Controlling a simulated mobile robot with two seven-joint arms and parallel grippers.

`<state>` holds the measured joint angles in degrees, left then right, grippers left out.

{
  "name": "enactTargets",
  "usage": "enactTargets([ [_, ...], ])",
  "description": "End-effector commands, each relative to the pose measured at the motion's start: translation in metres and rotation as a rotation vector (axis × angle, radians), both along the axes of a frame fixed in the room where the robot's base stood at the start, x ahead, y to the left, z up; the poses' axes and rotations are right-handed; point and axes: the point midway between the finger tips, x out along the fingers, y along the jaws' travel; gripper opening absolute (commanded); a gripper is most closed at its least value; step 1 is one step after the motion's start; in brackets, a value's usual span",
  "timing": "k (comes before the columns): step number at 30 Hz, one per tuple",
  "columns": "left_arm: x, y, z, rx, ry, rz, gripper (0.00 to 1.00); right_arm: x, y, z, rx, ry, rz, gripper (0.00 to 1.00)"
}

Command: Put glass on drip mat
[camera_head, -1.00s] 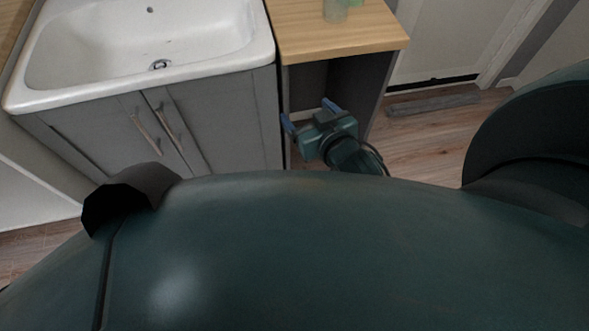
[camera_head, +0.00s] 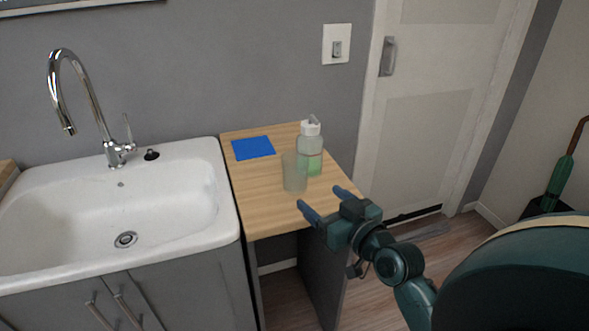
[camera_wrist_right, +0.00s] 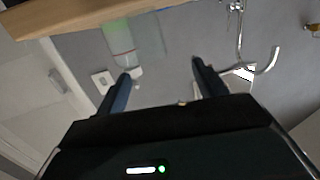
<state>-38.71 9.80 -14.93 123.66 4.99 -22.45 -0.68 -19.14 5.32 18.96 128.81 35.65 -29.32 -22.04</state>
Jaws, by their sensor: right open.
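A clear, faintly greenish glass (camera_head: 294,174) stands upright on the wooden counter right of the sink, in front of and slightly left of a soap bottle. The drip mat (camera_head: 253,148) is a flat blue square on the same counter, behind and left of the glass, and is bare. My right gripper (camera_head: 323,199) is open and empty by the counter's front right corner, apart from the glass. In the right wrist view the image is upside down; the glass (camera_wrist_right: 150,36) shows beyond the open fingers (camera_wrist_right: 160,70). My left gripper is not in view.
The soap bottle (camera_head: 310,150), with green liquid and a white top, stands close beside the glass. The white sink (camera_head: 120,215) with a tall chrome tap (camera_head: 92,100) adjoins the counter (camera_head: 265,205) on the left. A door (camera_head: 430,110) is at right.

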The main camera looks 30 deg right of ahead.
Motion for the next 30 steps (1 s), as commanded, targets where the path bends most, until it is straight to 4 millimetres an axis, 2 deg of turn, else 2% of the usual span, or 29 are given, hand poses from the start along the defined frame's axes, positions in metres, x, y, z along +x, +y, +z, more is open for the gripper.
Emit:
enactTargets([
  [1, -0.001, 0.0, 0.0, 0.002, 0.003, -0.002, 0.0, 0.002, -0.01, 0.013, -0.001, -0.026, -0.017, 0.71],
  [5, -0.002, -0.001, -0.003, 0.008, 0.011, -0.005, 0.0, 0.012, -0.02, 0.022, -0.001, -0.049, -0.031, 0.71],
  [15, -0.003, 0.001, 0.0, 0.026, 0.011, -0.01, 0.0, 0.071, -0.021, 0.018, -0.001, -0.045, -0.03, 0.71],
  [22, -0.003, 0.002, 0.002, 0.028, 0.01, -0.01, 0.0, 0.088, -0.022, 0.016, -0.001, -0.044, -0.029, 0.71],
  [30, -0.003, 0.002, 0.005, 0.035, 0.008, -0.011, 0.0, 0.126, -0.024, 0.013, -0.001, -0.045, -0.03, 0.71],
])
